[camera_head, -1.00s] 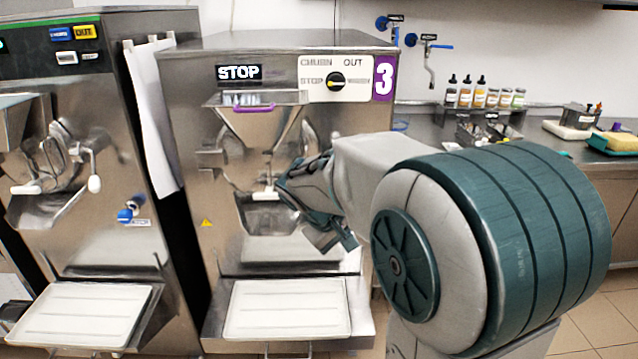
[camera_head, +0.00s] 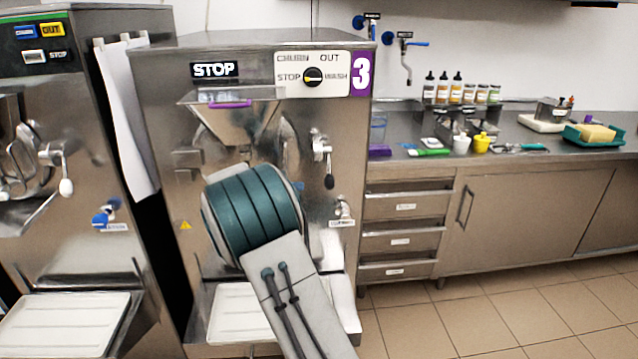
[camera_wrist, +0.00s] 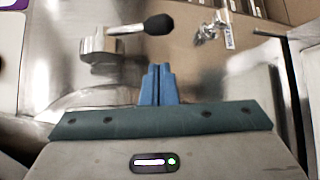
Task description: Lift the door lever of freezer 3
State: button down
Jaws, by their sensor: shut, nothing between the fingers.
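Freezer 3 (camera_head: 160,130) is a steel machine with a purple "3" label. Its door lever (camera_head: 329,182) hangs at the right of the front, with a metal hub and a black knob pointing down. In the wrist view the lever (camera_wrist: 158,24) lies across the top, knob to the right, hub (camera_wrist: 98,45) to the left. My gripper (camera_wrist: 158,70) shows there as two blue fingers pressed together, empty, below the lever in the picture and apart from it.
A small tap (camera_head: 341,212) sits below the lever; it also shows in the wrist view (camera_wrist: 212,25). A white tray (camera_head: 233,312) juts out below the door. A counter with drawers (camera_head: 405,207) adjoins at right. Tiled floor (camera_head: 480,310) in front of it is clear.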

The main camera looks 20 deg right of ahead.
jog(key=p+x, duration=0.2)
jog(key=x, duration=0.8)
dwell(0.3)
jog(key=shift+s+r+y+p, duration=0.15)
jog(key=shift+s+y+p, duration=0.15)
jog(key=shift+p, duration=0.45)
